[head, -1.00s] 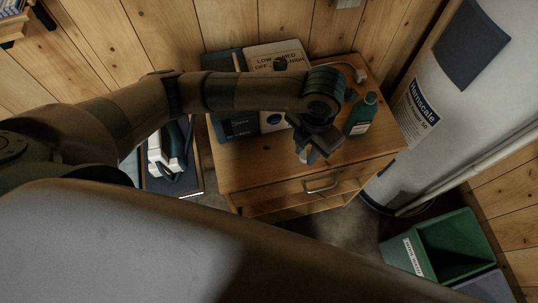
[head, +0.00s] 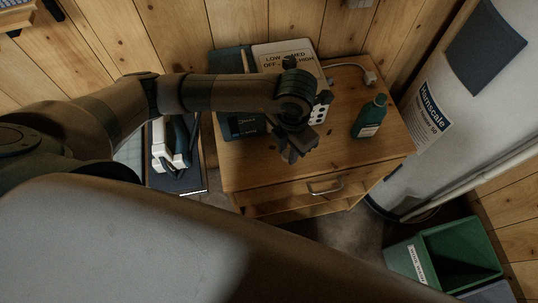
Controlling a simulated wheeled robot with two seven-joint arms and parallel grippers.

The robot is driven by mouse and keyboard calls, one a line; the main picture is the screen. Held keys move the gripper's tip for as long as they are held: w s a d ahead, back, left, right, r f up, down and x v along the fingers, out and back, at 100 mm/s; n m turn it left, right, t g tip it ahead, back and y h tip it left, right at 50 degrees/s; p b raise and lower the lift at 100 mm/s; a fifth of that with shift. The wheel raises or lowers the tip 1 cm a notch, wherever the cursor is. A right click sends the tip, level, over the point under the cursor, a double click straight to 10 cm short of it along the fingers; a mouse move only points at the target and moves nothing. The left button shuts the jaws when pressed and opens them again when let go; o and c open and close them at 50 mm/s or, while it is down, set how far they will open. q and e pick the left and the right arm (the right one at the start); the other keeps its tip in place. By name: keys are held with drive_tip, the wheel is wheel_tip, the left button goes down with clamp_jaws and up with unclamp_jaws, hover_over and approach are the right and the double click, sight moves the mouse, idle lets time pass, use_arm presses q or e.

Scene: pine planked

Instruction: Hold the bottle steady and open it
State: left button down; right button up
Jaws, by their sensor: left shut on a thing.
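The green bottle (head: 370,117) stands upright on the right part of the wooden cabinet top (head: 345,155), with a dark top and a pale label. My left gripper (head: 291,154) is to the left of the bottle, over the front part of the cabinet top, and apart from it. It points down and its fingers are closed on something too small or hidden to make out. My right gripper is not in view.
A box lettered LOW, MED, OFF, HIGH (head: 290,51) and dark books or binders (head: 229,62) lie behind my arm. A white cable (head: 349,66) runs at the back. A white tank (head: 440,120) stands right; a green bin (head: 455,250) is on the floor.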

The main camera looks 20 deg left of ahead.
use_arm(q)
drive_tip(key=b, duration=0.1)
hover_over(268, 160)
wheel_tip(268, 160, down, 3)
drive_tip(key=shift+d+f, duration=0.1)
drive_tip(key=shift+f, duration=0.05)
drive_tip(key=shift+f+b, duration=1.3)
drive_tip(key=shift+f, duration=0.75)
drive_tip(key=shift+f, duration=0.15)
drive_tip(key=c, duration=1.5)
unclamp_jaws()
drive_tip(key=shift+o, duration=0.2)
